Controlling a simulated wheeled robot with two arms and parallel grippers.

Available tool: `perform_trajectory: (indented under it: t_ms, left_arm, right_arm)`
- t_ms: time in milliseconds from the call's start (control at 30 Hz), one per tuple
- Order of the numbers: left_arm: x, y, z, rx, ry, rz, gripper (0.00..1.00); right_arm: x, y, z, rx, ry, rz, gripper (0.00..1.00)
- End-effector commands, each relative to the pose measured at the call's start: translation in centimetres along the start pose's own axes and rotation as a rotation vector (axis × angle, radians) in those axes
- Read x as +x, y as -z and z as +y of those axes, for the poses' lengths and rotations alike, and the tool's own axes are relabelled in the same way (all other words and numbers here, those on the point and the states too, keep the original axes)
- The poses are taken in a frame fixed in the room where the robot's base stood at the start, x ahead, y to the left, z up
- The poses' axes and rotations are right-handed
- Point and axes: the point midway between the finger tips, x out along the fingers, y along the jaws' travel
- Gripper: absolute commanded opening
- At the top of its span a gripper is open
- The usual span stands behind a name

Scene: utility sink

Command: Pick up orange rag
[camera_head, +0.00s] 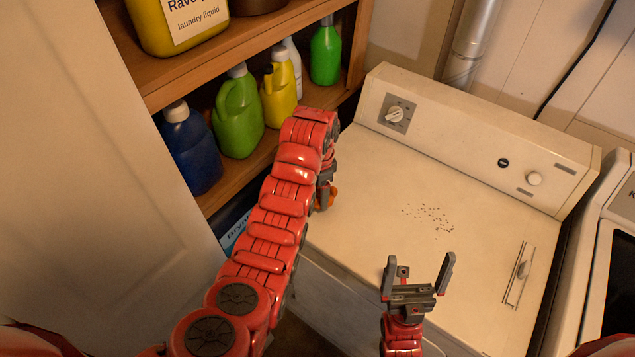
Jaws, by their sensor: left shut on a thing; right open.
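A small part of the orange rag (333,195) shows at the left edge of the white machine's top. My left gripper (325,200) is shut on it, and my red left arm hides much of the gripper and the rag. I cannot tell whether the rag touches the machine top.
The white machine (470,215) has a mostly clear top with a patch of dark specks (430,218). A wooden shelf (270,150) at the left holds several bottles, including a green jug (238,115) and a blue bottle (190,150). Another appliance (608,270) stands at the right.

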Motion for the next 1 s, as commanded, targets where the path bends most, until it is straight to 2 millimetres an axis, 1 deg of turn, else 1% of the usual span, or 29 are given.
perform_trajectory:
  t_ms: [33, 200, 267, 400, 567, 700, 833, 1000]
  left_arm:
    - [-0.9, -0.2, 1.0, 0.002, -0.004, -0.003, 0.18]
    - [-1.6, -1.0, 4.2, 0.004, -0.002, -0.006, 0.18]
    - [-1.7, -1.3, 5.4, 0.006, -0.002, -0.009, 0.18]
    - [-1.5, -2.0, 8.1, 0.006, -0.001, -0.009, 0.17]
    - [-1.3, -2.5, 10.6, 0.005, -0.001, -0.007, 0.17]
    - [-1.3, -2.7, 12.0, 0.002, 0.001, 0.000, 0.17]
    - [-1.2, -2.9, 12.7, 0.001, -0.002, -0.001, 0.17]
    - [-1.2, -2.9, 12.9, -0.001, -0.003, -0.001, 0.17]
  right_arm:
    - [2.2, 0.4, 0.1, 0.000, 0.000, 0.000, 1.00]
    - [6.4, 1.1, 0.3, 0.000, 0.000, 0.000, 1.00]
    - [7.7, 1.3, 0.4, 0.000, 0.000, 0.000, 1.00]
    - [9.7, 1.6, 0.5, 0.000, 0.000, 0.000, 1.00]
    - [10.9, 1.8, 0.5, 0.000, 0.000, 0.000, 1.00]
    - [10.9, 1.9, 0.5, 0.000, 0.000, 0.000, 1.00]
    - [11.0, 1.9, 0.5, 0.000, 0.000, 0.000, 1.00]
    - [11.0, 1.9, 0.5, 0.000, 0.000, 0.000, 1.00]
